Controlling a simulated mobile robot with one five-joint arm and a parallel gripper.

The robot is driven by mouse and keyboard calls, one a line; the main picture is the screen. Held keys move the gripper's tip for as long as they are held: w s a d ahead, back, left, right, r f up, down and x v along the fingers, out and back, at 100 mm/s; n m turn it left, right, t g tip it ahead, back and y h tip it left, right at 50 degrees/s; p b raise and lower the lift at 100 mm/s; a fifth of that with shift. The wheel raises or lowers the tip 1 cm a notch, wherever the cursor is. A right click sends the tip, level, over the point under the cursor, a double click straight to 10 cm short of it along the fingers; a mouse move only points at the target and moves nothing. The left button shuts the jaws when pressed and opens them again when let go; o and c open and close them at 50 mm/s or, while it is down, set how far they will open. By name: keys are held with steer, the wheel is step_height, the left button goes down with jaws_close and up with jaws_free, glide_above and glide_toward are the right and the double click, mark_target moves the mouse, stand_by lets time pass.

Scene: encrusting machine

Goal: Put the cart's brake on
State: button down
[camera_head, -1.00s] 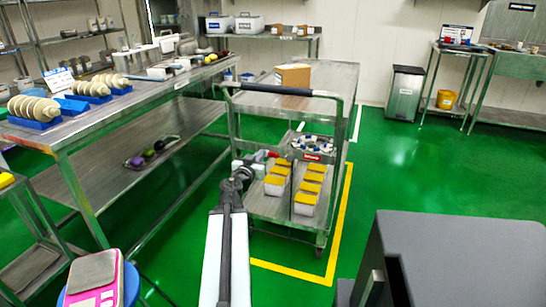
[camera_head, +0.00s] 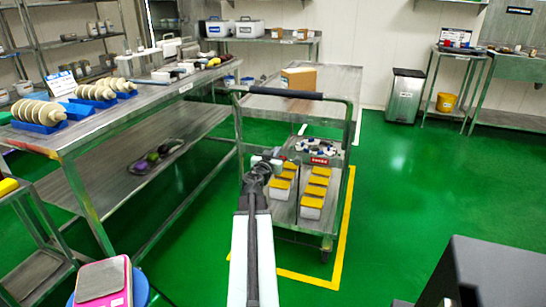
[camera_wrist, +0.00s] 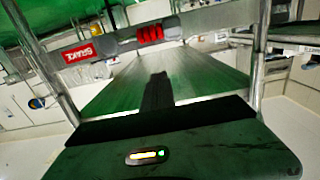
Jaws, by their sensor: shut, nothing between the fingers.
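The steel cart (camera_head: 305,82) stands ahead with its dark push handle (camera_head: 277,94) facing me. A red label (camera_head: 319,161) is on its lower part; it also shows upside down in the wrist view (camera_wrist: 78,52), too tilted to read surely. A red ribbed grip (camera_wrist: 150,34) sits on a grey bar beside that label in the wrist view; in the head view my arm hides it. My gripper (camera_wrist: 158,82) is shut and empty, apart from the grip in the picture. In the head view my wrist is in front of the cart's left side and the fingertips cannot be made out.
Yellow-lidded tubs (camera_head: 312,200) fill the cart's lower shelf, and a cardboard box (camera_head: 299,78) stands on top. A long steel table (camera_head: 120,112) runs along the left. A pink scale (camera_head: 103,280) is near at lower left. Green floor (camera_head: 400,190) is clear to the right.

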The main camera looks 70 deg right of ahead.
mark_target(286, 158)
steer(key=d+f+b, duration=0.3)
steer(key=f+b, duration=0.1)
steer(key=shift+w, duration=0.3)
